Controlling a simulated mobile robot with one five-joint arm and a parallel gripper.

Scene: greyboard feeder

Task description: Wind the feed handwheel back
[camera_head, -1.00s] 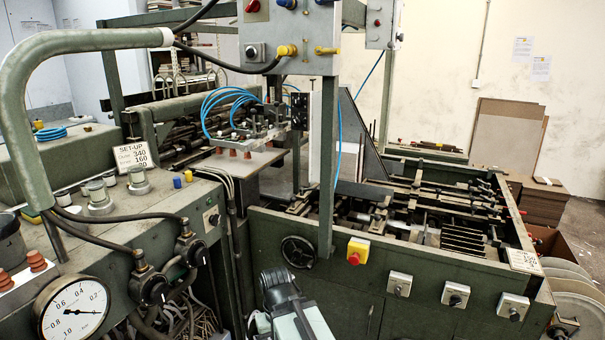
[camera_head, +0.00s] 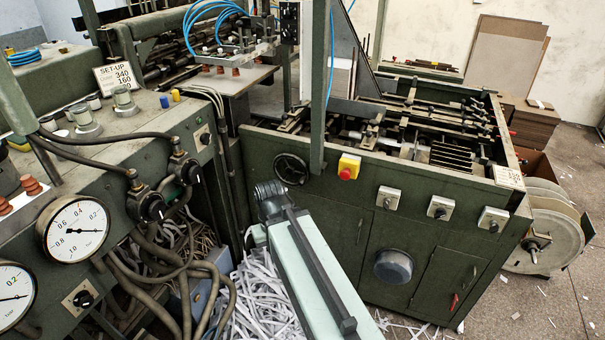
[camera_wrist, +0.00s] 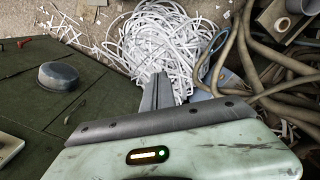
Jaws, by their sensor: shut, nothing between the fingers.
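The dark spoked handwheel (camera_head: 291,169) is on the green front face of the feeder, left of the upright post, in the head view. Nothing touches it. My arm stands in front of the feeder, its upper end just below the wheel. My gripper (camera_wrist: 158,88) shows in the wrist view, with its grey fingers together and empty. It points towards a heap of white paper strips (camera_wrist: 165,40), away from the wheel. The handwheel is not in the wrist view. I cannot make out the fingers in the head view.
A yellow box with a red button (camera_head: 348,167) is right of the wheel. Several grey switch boxes sit further right. A round dark cap (camera_head: 393,266) sticks out of the lower panel. Thick hoses (camera_head: 190,265) and a console with gauges (camera_head: 75,229) are at left.

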